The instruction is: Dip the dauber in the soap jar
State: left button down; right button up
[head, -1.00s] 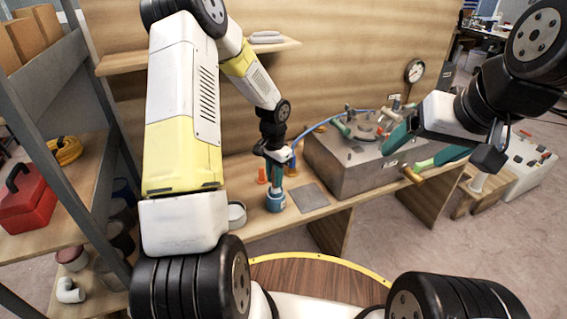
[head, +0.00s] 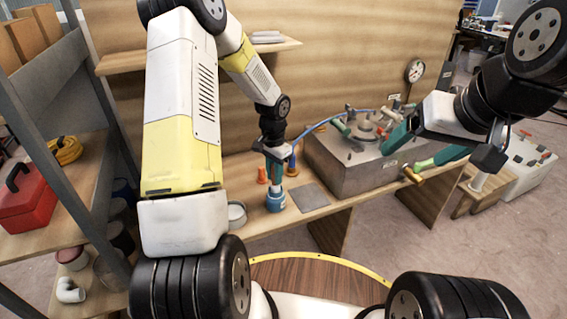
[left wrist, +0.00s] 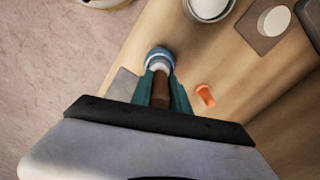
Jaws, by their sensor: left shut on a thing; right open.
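My left gripper (head: 275,176) points straight down over the blue soap jar (head: 275,203) on the bench. It is shut on the dauber, whose brown handle (left wrist: 160,92) shows between the teal fingers in the left wrist view. The jar (left wrist: 157,53) lies just beyond the fingertips there, with something whitish at its mouth. The dauber's lower end lines up with the mouth; I cannot tell whether it is inside or how deep. My right gripper (head: 424,148) is open, in front of the grey metal box and apart from the jar.
A metal box (head: 350,165) with valves and a blue hose fills the bench's right side.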

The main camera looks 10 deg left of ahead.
pick_arm(q)
jog(key=shift+r, duration=2.9)
jog(key=s+f+n, duration=0.1)
jog(key=n, duration=0.1)
jog(key=s+f+n, duration=0.1)
jog(key=s+n, duration=0.1)
jog(key=s+d+f+n, duration=0.1)
jog(key=n, duration=0.1)
jog(key=shift+s+n, duration=0.3)
jog(key=shift+s, duration=0.1)
